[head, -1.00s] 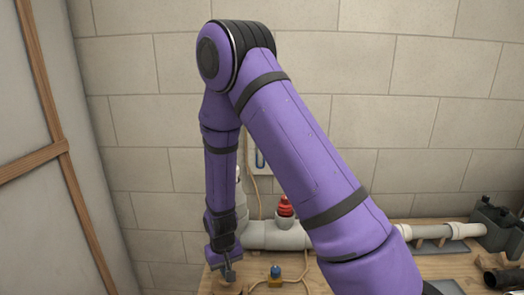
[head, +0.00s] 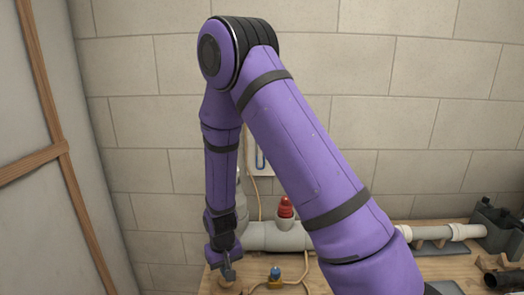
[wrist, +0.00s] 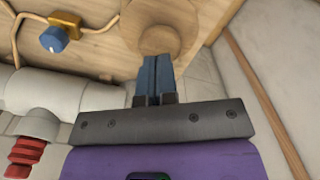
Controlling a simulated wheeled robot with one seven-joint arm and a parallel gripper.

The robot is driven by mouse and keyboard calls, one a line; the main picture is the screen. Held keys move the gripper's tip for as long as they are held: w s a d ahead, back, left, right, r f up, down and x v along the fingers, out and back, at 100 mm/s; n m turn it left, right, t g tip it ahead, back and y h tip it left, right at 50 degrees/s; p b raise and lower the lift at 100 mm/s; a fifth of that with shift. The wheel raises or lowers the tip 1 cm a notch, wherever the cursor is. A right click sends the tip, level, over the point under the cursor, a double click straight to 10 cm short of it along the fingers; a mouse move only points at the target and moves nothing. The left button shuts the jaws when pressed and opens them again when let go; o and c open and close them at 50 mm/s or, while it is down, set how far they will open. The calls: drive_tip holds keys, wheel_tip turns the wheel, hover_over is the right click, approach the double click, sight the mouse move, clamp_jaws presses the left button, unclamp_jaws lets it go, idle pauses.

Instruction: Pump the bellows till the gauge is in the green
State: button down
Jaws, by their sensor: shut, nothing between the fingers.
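My gripper (head: 228,276) points down at the bench's left end. Its dark fingers are closed together, with nothing between them. In the wrist view the fingers (wrist: 154,72) lie over a round wooden disc (wrist: 160,25), which looks like the bellows' top board. I cannot tell whether the fingertips touch it. In the head view the disc is mostly hidden by the gripper. The gauge (head: 261,158), a white wall panel with a blue U-shaped tube, is partly covered by my arm. I cannot make out a green band or read its level.
A grey pipe (head: 268,236) with a red ribbed fitting (head: 286,207) lies behind the gripper. A brass valve with a blue knob (head: 275,272) and thin tubing sit right of it. A white pipe (head: 440,232) is farther right. A wall panel (head: 50,150) closes the left side.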

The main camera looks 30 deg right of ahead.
drive_tip(key=shift+f, duration=2)
drive_tip(key=shift+r, duration=2.3)
drive_tip(key=shift+r, duration=0.15)
drive_tip(key=s+d+r+t, duration=0.1)
drive_tip(key=s+r, duration=0.1)
drive_tip(key=r, duration=1)
drive_tip(key=s+d+r+t, duration=0.1)
drive_tip(key=s+d+r, duration=0.15)
drive_tip(key=r, duration=0.95)
drive_tip(key=s+d+r+t, duration=0.3)
drive_tip(key=s+r, duration=1.1)
drive_tip(key=s, duration=0.4)
drive_tip(key=shift+s+d+r+n, duration=0.2)
drive_tip(key=shift+s+r+n, duration=0.1)
drive_tip(key=shift+s+n, duration=0.1)
